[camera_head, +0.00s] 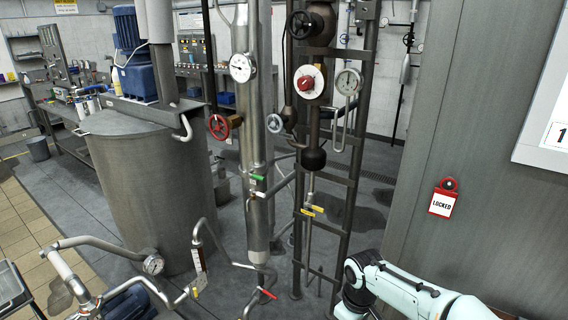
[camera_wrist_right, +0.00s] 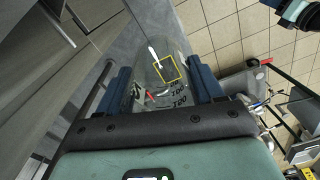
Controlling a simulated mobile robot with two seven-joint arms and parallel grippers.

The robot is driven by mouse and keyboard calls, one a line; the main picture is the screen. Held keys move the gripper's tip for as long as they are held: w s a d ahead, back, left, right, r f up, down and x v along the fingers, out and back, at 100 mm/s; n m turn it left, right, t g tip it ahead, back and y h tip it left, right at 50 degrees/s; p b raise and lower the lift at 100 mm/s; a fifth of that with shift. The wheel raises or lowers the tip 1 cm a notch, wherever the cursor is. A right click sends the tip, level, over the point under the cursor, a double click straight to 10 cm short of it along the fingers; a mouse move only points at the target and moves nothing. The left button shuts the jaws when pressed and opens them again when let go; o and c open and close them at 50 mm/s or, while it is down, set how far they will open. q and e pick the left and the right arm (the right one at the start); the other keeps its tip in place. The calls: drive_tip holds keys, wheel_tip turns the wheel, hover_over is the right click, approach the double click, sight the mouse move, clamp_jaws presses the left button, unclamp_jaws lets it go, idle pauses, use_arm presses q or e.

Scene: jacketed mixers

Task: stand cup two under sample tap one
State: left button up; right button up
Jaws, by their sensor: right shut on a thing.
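In the right wrist view my right gripper (camera_wrist_right: 161,86) is shut on a clear cup (camera_wrist_right: 147,88) with dark volume marks and a yellow square outline on its wall. Its blue fingers lie on both sides of the cup. I cannot read a cup number. In the head view several small valves sit on the pipework: a green-handled one (camera_head: 257,178), yellow-handled ones (camera_head: 315,209) and a red-handled one (camera_head: 267,293). I cannot tell which is sample tap one. The right gripper and cup are outside the head view. The left gripper is not in view.
A large grey jacketed vessel (camera_head: 150,185) stands at the left, with bent pipes in front. A dark pipe frame (camera_head: 345,190) stands mid-picture. A grey cabinet (camera_head: 480,150) with a LOCKED tag (camera_head: 443,200) fills the right. Tiled floor (camera_wrist_right: 215,35) shows beyond the cup.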

wheel_tip(320, 180, down, 13)
drive_tip(key=d+m, duration=0.1)
drive_tip(key=m, duration=0.6)
drive_tip(key=shift+s+d+m, duration=0.3)
drive_tip(key=shift+d+m, duration=0.1)
drive_tip(key=shift+a, duration=0.1)
